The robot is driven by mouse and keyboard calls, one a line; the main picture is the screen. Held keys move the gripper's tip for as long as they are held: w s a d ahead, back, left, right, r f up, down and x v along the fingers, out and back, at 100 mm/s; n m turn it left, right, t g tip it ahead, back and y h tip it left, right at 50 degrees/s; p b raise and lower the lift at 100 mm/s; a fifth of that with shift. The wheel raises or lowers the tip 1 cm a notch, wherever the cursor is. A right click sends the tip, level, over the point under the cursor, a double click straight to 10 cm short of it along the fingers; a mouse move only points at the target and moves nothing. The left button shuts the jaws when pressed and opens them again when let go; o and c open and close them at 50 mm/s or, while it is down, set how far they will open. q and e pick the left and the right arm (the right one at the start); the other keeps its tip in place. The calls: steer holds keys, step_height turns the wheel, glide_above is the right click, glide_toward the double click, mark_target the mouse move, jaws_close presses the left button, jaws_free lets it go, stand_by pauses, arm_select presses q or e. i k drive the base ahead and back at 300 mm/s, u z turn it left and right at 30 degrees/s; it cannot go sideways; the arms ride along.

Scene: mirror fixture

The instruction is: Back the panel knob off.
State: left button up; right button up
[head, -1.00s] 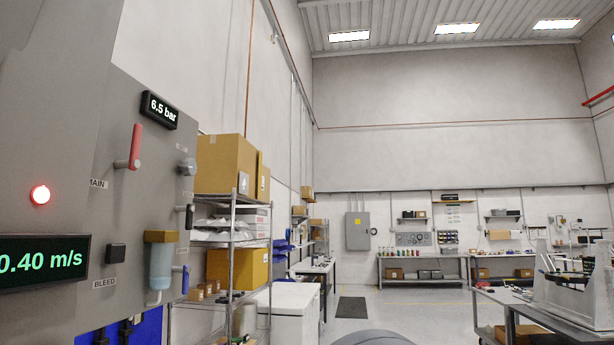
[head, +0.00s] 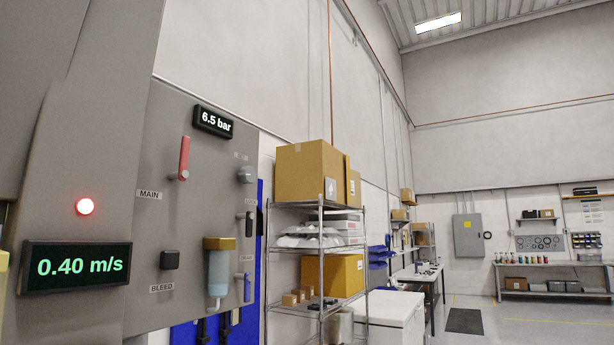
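A grey panel (head: 196,220) stands at the left, seen at an angle. A round grey knob (head: 245,174) sits at its upper right edge. A red lever handle (head: 184,158) points up beside the MAIN label. A dark lever (head: 246,215) and a blue lever (head: 247,288) are at the right edge, with a yellow-topped clear bowl (head: 218,270) left of the blue one. The frames do not show which part is the panel knob. Neither gripper is in view.
A 6.5 bar display (head: 212,122), a 0.40 m/s display (head: 76,267) and a lit red lamp (head: 85,206) are on the fixture. A wire shelf (head: 320,262) with cardboard boxes (head: 311,172) stands right of the panel. Open floor (head: 540,325) lies farther right.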

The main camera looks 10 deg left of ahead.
mark_target(247, 175)
steer(key=z, duration=0.05)
steer(key=i, duration=1)
